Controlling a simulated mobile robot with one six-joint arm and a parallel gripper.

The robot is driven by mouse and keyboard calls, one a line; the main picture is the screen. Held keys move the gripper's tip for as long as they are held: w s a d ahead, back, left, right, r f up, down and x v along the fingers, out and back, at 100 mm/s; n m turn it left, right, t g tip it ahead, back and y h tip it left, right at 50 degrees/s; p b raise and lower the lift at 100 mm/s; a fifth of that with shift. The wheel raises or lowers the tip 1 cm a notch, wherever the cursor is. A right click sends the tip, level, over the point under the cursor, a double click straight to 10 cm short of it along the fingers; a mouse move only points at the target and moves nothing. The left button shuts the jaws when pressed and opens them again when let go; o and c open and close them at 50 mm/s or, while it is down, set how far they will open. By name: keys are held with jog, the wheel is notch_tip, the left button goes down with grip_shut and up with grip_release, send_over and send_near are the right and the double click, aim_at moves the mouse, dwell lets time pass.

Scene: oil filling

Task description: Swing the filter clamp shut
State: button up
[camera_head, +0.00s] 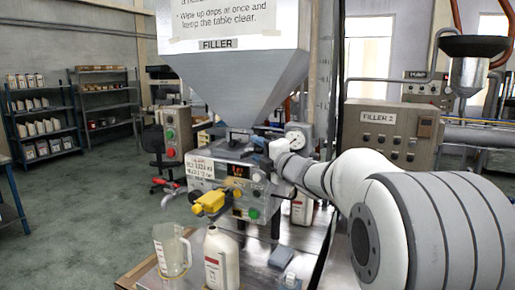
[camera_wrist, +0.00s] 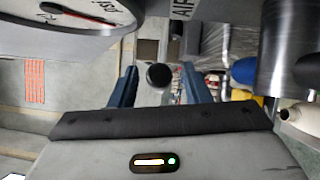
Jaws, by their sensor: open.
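My gripper (camera_wrist: 159,70) is open, its two blue fingers standing apart in the wrist view. A round black knob (camera_wrist: 158,76) shows between the fingers; I cannot tell whether either finger touches it. It may be the filter clamp's handle, but the clamp itself is not clear in either view. In the head view my gripper (camera_head: 260,146) reaches in from the right, just below the hopper (camera_head: 235,75) of the filler and above its control box (camera_head: 228,172). My wrist partly hides the area behind it.
A pressure gauge (camera_head: 297,137) is close beside my wrist; it fills the top left of the wrist view (camera_wrist: 85,12). A metal cylinder (camera_wrist: 287,50) is at the right there. A yellow nozzle part (camera_head: 212,201), a clear jug (camera_head: 171,250) and a white bottle (camera_head: 221,260) are below.

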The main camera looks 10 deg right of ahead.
jog(key=shift+w+a, duration=0.25)
jog(key=shift+w, duration=0.2)
jog(key=shift+c, duration=0.2)
grip_shut()
